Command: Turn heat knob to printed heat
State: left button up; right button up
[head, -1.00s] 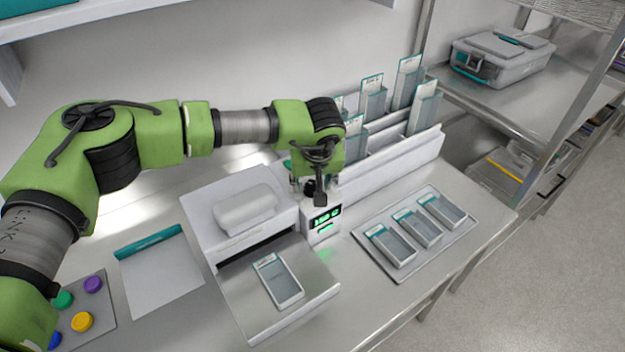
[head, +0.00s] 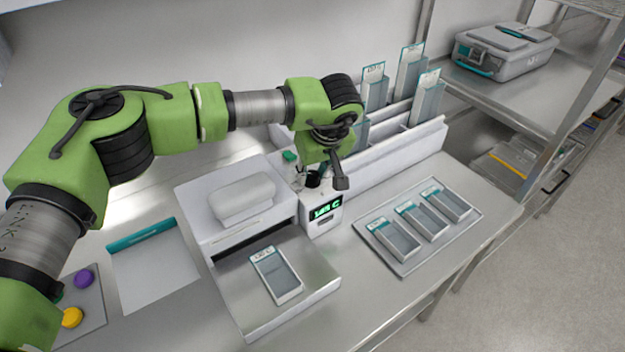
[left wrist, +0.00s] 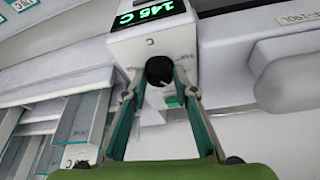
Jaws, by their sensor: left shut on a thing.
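My left gripper (left wrist: 160,84) points down at the top of the small white control box (head: 321,226) and is shut on the black heat knob (left wrist: 159,69), one finger on each side. In the head view the knob (head: 313,180) is partly hidden by the gripper. The green display (left wrist: 148,13) on the box reads 146 C in the left wrist view. A printed pouch (head: 277,276) with a small label lies on the steel tray of the white sealer; its print is too small to read. My right gripper is not in view.
The white sealer (head: 205,222) stands left of the control box. A rack (head: 425,143) of upright pouches stands behind. A teal-edged sheet (head: 155,272) and a panel with coloured buttons (head: 88,318) lie left.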

pick_arm(q)
jog(key=shift+d+f+n+y+b, duration=0.15)
jog(key=shift+n+y+b, duration=0.25)
jog(key=shift+n+b, duration=0.75)
jog(key=shift+n+g+y+b, duration=0.3)
jog(key=shift+n+g+b, duration=0.2)
jog(key=shift+n, duration=0.75)
jog(key=o, duration=1.1)
